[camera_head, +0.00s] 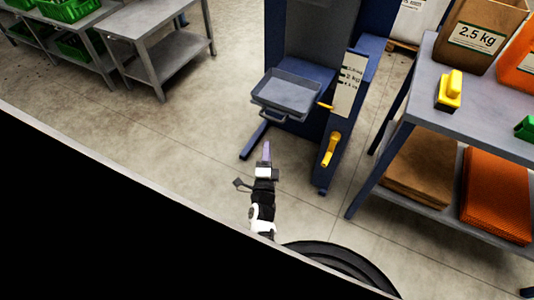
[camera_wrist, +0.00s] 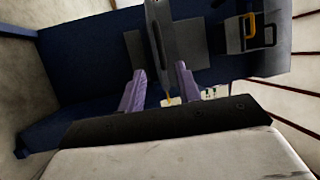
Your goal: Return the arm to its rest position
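My gripper (camera_head: 266,152) is in the lower middle of the head view, with my arm reaching up from below. Its lilac fingers point at the blue machine and lie below the grey tray in the picture. In the wrist view my gripper (camera_wrist: 160,70) has its two fingers well apart. Nothing shows held between them. The blue machine (camera_wrist: 80,65) fills much of the wrist view behind the fingers. A grey part (camera_wrist: 162,30) of it shows beyond the gap between the fingers; I cannot tell how far off it is.
The blue machine carries a grey tray (camera_head: 288,95), a yellow lever (camera_head: 331,149) and a label panel (camera_head: 348,82). A grey shelf table (camera_head: 395,148) at right holds a paper bag (camera_head: 478,35) and a yellow item (camera_head: 449,92). Open floor (camera_head: 170,135) lies left of my gripper.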

